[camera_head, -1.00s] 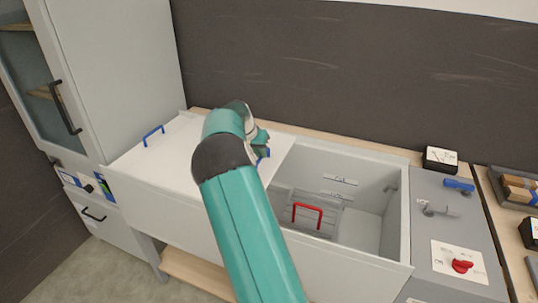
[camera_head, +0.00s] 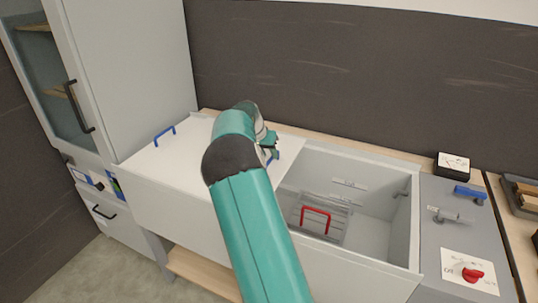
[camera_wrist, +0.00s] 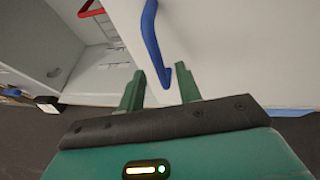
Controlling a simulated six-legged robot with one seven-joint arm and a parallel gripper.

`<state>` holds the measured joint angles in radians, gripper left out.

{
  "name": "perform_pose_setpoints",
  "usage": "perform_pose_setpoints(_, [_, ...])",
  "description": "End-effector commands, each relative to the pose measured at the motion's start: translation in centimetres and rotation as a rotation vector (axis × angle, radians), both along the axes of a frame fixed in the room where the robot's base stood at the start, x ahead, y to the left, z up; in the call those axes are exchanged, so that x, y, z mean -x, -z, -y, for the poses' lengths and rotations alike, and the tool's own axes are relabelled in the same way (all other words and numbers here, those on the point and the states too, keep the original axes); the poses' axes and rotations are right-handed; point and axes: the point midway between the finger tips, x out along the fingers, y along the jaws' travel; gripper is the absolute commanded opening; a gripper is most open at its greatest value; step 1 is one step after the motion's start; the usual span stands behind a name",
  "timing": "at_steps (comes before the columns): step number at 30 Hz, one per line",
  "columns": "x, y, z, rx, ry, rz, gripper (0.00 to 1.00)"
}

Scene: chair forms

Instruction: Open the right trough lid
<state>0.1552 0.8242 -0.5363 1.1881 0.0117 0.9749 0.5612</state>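The trough (camera_head: 385,272) is open on its right side, and its inside shows. A white lid surface (camera_head: 185,165) covers the left side. One blue handle (camera_head: 164,135) stands at its far left, and another blue handle (camera_head: 272,157) is at its right edge beside the opening. My gripper (camera_head: 269,147) is at this right handle. In the wrist view my gripper (camera_wrist: 158,88) has its two green fingers apart. The lower end of the blue handle (camera_wrist: 150,38) shows between the fingertips, without clear contact. My arm hides part of the lid and the trough front.
A grey basket with a red handle (camera_head: 316,210) sits inside the trough. A grey panel with a red knob (camera_head: 472,274) and a blue lever (camera_head: 469,193) is at the right. A tall cabinet (camera_head: 130,80) stands at the left. A dark wall is behind.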

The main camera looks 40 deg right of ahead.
Motion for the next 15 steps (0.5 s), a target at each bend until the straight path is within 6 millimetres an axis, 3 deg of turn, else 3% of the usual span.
perform_pose_setpoints(15, [0.1, -9.6, -4.4, 0.002, -0.001, 0.003, 0.34])
